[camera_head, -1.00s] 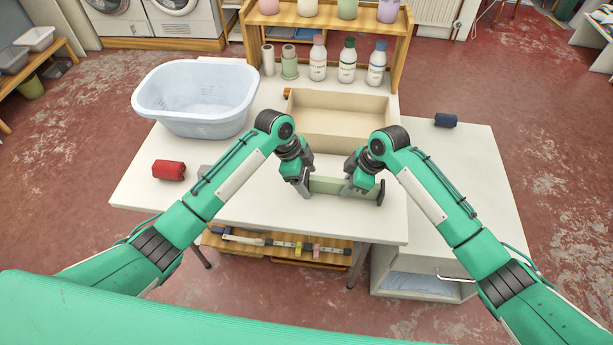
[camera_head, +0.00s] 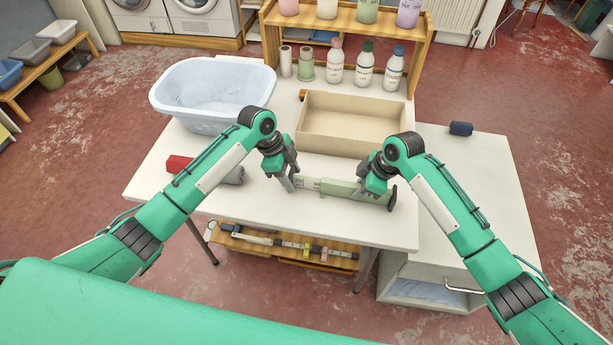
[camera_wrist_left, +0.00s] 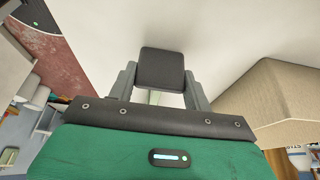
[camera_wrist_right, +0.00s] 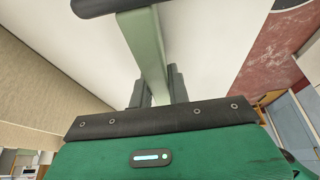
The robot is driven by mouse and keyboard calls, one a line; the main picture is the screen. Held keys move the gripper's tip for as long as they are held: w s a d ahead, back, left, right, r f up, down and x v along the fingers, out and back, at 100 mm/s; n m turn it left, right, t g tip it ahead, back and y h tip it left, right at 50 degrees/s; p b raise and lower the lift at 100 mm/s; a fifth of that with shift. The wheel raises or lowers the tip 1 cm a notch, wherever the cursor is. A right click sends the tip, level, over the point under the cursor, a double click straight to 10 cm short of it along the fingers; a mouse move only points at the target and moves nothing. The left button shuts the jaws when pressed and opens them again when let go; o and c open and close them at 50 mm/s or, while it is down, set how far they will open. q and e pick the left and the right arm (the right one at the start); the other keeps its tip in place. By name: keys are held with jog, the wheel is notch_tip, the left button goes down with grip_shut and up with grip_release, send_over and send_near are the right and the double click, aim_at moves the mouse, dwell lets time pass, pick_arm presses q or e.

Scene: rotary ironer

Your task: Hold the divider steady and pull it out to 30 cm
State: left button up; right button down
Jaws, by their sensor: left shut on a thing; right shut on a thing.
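The divider (camera_head: 334,188) is a pale green bar lying left to right above the white table, in front of the tan open box. Dark markings show on its left stretch, and a step shows where a wider section begins. My left gripper (camera_head: 289,184) is shut on its left end; the dark end pad (camera_wrist_left: 162,68) shows between the fingers in the left wrist view. My right gripper (camera_head: 366,190) is shut on the wider section near the right end pad (camera_head: 393,198). The right wrist view shows the bar (camera_wrist_right: 148,50) running between the fingers.
The tan box (camera_head: 350,122) stands just behind the divider. A pale blue basin (camera_head: 212,95) is at the back left. A red roll (camera_head: 178,164) and a grey one (camera_head: 236,176) lie left of my left gripper. Bottles (camera_head: 365,65) stand behind the box. The front table strip is clear.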

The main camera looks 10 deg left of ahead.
pick_arm(q)
jog(key=shift+a, duration=0.1)
pick_arm(e)
jog(key=shift+d, duration=0.1)
pick_arm(q)
jog(key=o, duration=1.4)
jog(key=shift+r, duration=0.1)
jog(key=v, duration=1.1)
jog(key=shift+a+r, duration=0.15)
jog(key=shift+r, duration=0.25)
pick_arm(e)
jog(key=c, duration=1.3)
grip_release()
jog(key=shift+o, duration=0.2)
